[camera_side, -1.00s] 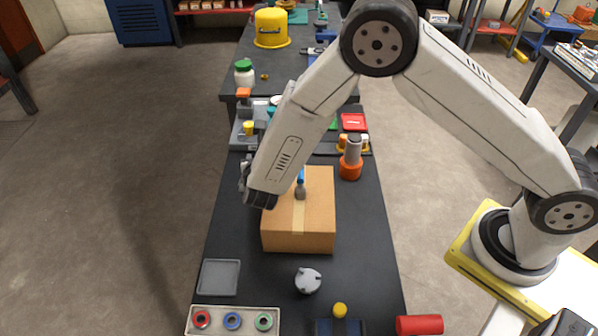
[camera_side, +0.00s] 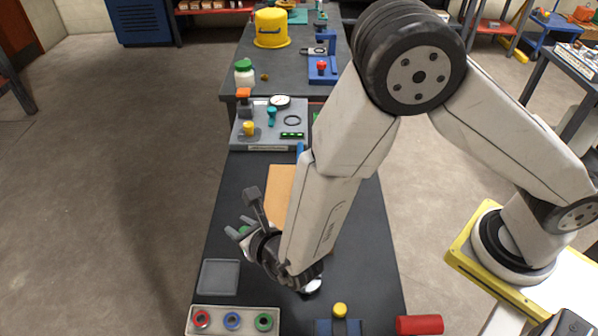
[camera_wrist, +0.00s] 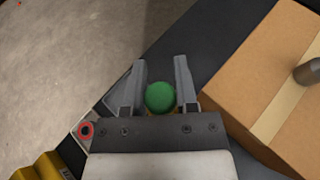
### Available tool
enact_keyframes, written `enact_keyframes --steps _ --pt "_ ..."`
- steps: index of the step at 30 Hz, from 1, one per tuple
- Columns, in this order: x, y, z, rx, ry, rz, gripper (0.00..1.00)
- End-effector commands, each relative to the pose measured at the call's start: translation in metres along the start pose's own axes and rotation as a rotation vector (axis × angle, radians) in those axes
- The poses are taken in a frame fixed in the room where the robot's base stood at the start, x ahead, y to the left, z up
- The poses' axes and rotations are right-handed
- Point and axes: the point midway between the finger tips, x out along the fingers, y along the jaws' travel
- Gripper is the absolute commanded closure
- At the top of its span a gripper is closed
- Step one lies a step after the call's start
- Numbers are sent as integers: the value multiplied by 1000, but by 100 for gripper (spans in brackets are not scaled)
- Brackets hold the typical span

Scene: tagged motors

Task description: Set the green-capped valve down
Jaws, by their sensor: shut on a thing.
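My gripper (camera_side: 246,219) is above the front left part of the dark bench, left of the cardboard box. It is shut on the green-capped valve, whose green cap (camera_side: 243,230) shows only as a small patch between the fingers in the side view. In the wrist view, the round green cap (camera_wrist: 160,97) sits between the two fingers of my gripper (camera_wrist: 160,64). The valve's body under the cap is mostly hidden. I cannot tell how high it is above the bench.
The cardboard box (camera_wrist: 265,80) lies close on the right in the wrist view; my arm covers most of it in the side view (camera_side: 280,180). A grey square tray (camera_side: 219,277) and a light tray with coloured rings (camera_side: 203,332) are at front left. A red cylinder (camera_side: 419,325) lies front right.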

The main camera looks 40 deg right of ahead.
Motion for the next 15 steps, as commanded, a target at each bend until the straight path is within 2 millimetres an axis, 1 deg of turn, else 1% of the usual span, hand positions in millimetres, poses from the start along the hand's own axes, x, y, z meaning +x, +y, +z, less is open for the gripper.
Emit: enact_keyframes --steps 12,15 --pt "17 0 -40 -1 1 -2 100" --pt "20 0 -47 -1 1 -2 100"
